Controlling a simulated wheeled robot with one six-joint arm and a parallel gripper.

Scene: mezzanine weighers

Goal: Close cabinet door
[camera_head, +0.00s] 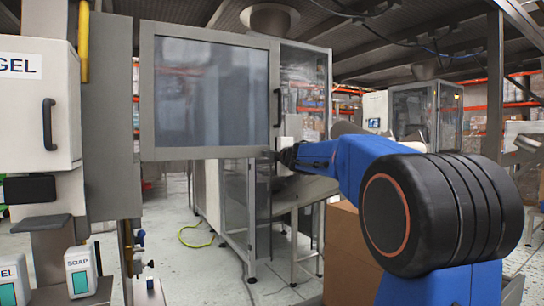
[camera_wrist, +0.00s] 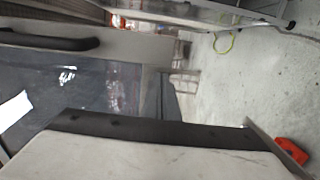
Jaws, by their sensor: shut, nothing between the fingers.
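The cabinet door (camera_head: 147,120) is a grey-framed glass panel, standing open. Its left edge is beside a tall grey cabinet (camera_head: 110,120) in the head view. A dark upright handle (camera_head: 278,107) is on its right edge. My gripper (camera_head: 281,157) is shut and empty at the door's lower right corner. It is below the handle; whether it touches the frame I cannot tell. In the wrist view, a dark handle (camera_wrist: 45,38) on a grey frame shows at upper left, with dark glass below it. A pale, dark-edged surface fills the bottom; I cannot tell what it is.
A white box marked GEL (camera_head: 35,105) and soap packs (camera_head: 82,272) are at the left. A glazed machine (camera_head: 305,75) stands behind the door. A cardboard box (camera_head: 348,255) is below my arm. The pale floor is open at lower middle, with a yellow-green cable (camera_head: 190,238).

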